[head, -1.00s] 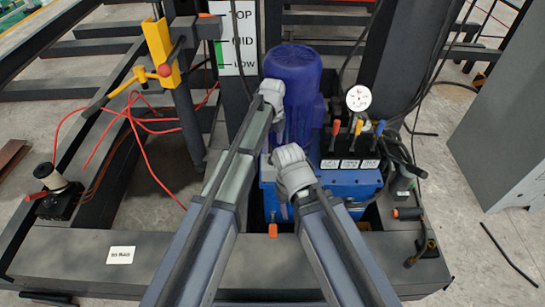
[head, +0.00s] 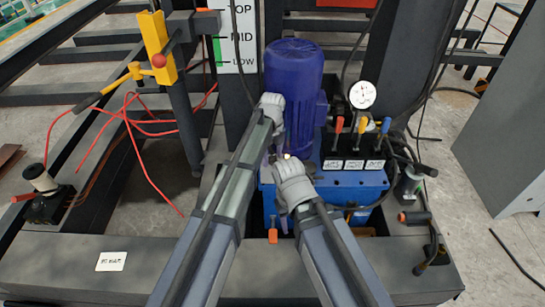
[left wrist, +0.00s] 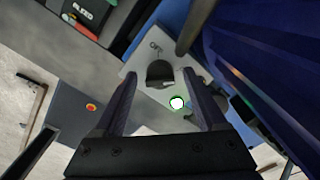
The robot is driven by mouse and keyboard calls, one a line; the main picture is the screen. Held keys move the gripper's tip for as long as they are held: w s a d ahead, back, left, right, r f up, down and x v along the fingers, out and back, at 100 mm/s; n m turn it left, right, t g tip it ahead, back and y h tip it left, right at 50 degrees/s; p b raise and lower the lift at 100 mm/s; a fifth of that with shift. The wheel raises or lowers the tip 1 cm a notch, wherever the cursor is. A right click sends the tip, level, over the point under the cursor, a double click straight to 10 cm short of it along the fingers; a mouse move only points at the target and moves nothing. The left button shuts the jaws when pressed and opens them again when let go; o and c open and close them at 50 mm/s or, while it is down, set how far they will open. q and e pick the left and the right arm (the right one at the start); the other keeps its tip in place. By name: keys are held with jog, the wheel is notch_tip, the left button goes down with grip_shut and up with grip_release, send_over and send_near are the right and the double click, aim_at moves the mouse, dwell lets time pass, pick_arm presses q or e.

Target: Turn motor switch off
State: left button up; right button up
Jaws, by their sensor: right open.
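The motor switch (left wrist: 160,73) is a dark knob on a light grey plate (left wrist: 135,62) in the left wrist view, with partly legible lettering beside it. A lit white-green lamp (left wrist: 177,103) sits on the plate near the knob. My left gripper (left wrist: 163,82) is open, with one finger on each side of the knob; whether it touches cannot be told. My right gripper (head: 289,185) is open in front of the blue power unit (head: 345,185).
Three coloured levers (head: 360,130) and a pressure gauge (head: 362,95) stand right of the motor. A yellow bracket (head: 157,45) with a red ball and loose red cables are at left. A grey cabinet (head: 510,130) stands at far right.

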pick_arm(q)
grip_shut()
dwell(0.4)
jog(key=shift+n, duration=0.4)
jog(key=n, duration=1.3)
jog(key=shift+n, duration=2.2)
